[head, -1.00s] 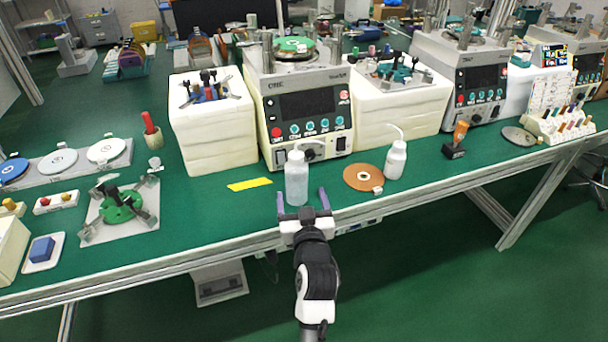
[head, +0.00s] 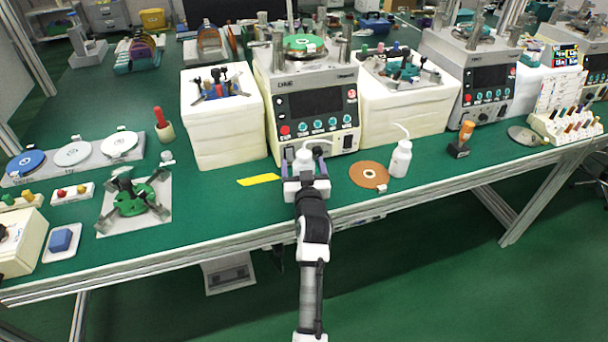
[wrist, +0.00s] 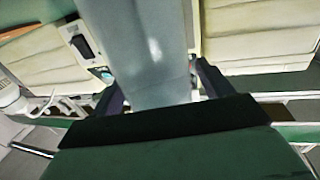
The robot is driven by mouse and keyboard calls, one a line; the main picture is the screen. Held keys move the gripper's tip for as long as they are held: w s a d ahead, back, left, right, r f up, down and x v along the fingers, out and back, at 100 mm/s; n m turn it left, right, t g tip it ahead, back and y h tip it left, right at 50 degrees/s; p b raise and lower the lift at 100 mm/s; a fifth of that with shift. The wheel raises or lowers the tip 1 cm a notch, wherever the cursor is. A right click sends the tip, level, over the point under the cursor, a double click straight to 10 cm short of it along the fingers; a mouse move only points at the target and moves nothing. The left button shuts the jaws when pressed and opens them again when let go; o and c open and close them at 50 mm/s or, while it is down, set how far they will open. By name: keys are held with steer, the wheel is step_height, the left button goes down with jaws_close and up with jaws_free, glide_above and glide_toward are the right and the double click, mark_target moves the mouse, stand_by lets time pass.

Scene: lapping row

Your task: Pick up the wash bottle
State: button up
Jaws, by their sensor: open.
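A translucent wash bottle (head: 303,159) stands in front of the middle lapping machine, mostly hidden by my gripper (head: 304,168). My gripper is open, with one finger on each side of the bottle. In the wrist view the bottle body (wrist: 145,50) fills the middle between the two dark fingers (wrist: 160,88). I cannot tell whether either finger touches it. A second white wash bottle (head: 400,158) with a bent spout stands to the right, apart from my gripper; it also shows at the left edge of the wrist view (wrist: 9,97).
The lapping machine (head: 316,97) is close behind the bottle. A copper disc (head: 358,172) lies to the right and a yellow strip (head: 258,180) to the left. A white block stack (head: 222,133) stands back left.

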steer(key=shift+c, duration=0.3)
steer(key=c, duration=1.2)
steer(key=shift+r, duration=0.1)
